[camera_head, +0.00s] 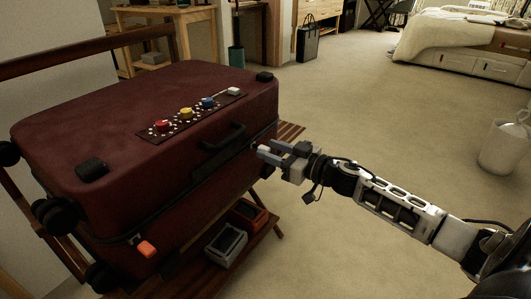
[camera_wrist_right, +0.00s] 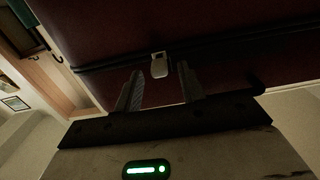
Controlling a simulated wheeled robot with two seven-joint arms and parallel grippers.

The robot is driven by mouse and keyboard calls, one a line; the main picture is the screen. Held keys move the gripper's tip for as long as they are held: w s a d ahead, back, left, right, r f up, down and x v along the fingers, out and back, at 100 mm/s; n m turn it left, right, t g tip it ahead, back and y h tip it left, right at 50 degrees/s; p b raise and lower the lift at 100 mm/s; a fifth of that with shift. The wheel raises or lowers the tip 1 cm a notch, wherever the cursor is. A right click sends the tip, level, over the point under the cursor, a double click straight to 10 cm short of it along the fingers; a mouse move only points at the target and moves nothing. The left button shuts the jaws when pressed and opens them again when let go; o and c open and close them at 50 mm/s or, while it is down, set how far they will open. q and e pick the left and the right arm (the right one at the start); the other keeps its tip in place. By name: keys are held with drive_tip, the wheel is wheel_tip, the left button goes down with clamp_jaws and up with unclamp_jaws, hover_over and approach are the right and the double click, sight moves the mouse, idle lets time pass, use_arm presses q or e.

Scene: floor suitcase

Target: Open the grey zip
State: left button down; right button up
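The dark red suitcase (camera_head: 85,115) lies flat on a wooden rack, with a zip seam running around its side. The grey zip pull (camera_wrist_right: 159,66) hangs from the seam in the right wrist view. My right gripper (camera_head: 268,153) is at the suitcase's right end, close to the seam. In the wrist view its two fingers (camera_wrist_right: 158,84) are spread, with the grey pull showing between and slightly beyond their tips; no contact is visible. In the head view I cannot make out the grey pull. An orange zip pull (camera_head: 147,249) hangs at the near corner. My left gripper is out of view.
A strip with coloured knobs (camera_head: 190,115) lies on top of the suitcase, beside its handle (camera_head: 222,138). Grey (camera_head: 226,245) and red (camera_head: 248,215) boxes sit on the rack's lower shelf. A white bin (camera_head: 501,148) stands at the right. The carpet between is clear.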

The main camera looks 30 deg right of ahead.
sight(260, 147)
drive_tip(key=shift+x, duration=0.9)
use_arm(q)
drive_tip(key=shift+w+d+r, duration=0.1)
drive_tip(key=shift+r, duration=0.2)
use_arm(e)
drive_tip(key=shift+w+a, duration=0.1)
drive_tip(key=shift+w, duration=0.15)
